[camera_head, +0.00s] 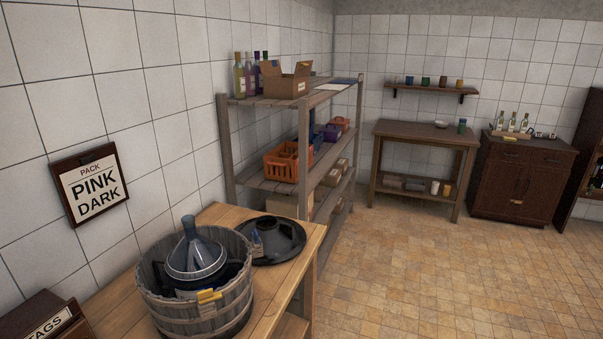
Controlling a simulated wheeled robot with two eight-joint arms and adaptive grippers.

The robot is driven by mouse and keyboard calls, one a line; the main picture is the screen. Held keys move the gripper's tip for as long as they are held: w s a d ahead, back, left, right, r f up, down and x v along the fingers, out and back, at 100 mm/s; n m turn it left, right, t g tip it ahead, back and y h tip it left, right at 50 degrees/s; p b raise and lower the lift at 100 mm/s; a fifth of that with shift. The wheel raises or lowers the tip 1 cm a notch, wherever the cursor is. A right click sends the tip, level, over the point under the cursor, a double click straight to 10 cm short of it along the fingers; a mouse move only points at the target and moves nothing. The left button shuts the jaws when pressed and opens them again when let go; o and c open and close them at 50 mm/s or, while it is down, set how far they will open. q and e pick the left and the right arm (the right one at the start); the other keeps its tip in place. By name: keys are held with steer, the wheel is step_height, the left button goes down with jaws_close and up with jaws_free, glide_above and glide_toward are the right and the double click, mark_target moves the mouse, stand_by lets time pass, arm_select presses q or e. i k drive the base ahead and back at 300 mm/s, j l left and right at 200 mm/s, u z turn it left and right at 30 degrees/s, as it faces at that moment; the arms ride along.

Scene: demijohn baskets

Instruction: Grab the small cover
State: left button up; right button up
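A dark round cover (287,247) with a raised, collared middle lies on the wooden table (286,292), just right of and behind a slatted wooden basket (197,317). It is the only cover I can make out, and I cannot tell its size against another. A small bluish item (257,245) shows at the cover's left side; I cannot tell what it is. A glass demijohn (190,246) stands upright in the basket, its neck rising above the rim. A yellow tag (209,296) is on the basket's front rim. Neither of my grippers is in view.
A sign reading "PACK PINK DARK" (93,187) hangs on the left wall. A "TAGS" box (46,324) is at bottom left. A shelf rack (266,186) with crates and bottles stands behind the table. The tiled floor (430,275) to the right is clear.

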mark_target(281, 242)
steer(key=i+l, duration=0.25)
steer(key=i, duration=0.25)
steer(key=i+l, duration=0.25)
steer(key=i, duration=0.25)
steer(key=i+l+u, duration=0.1)
steer(key=i+l, duration=0.15)
steer(key=i, duration=0.25)
steer(key=i+l, duration=0.3)
steer(key=i, duration=0.15)
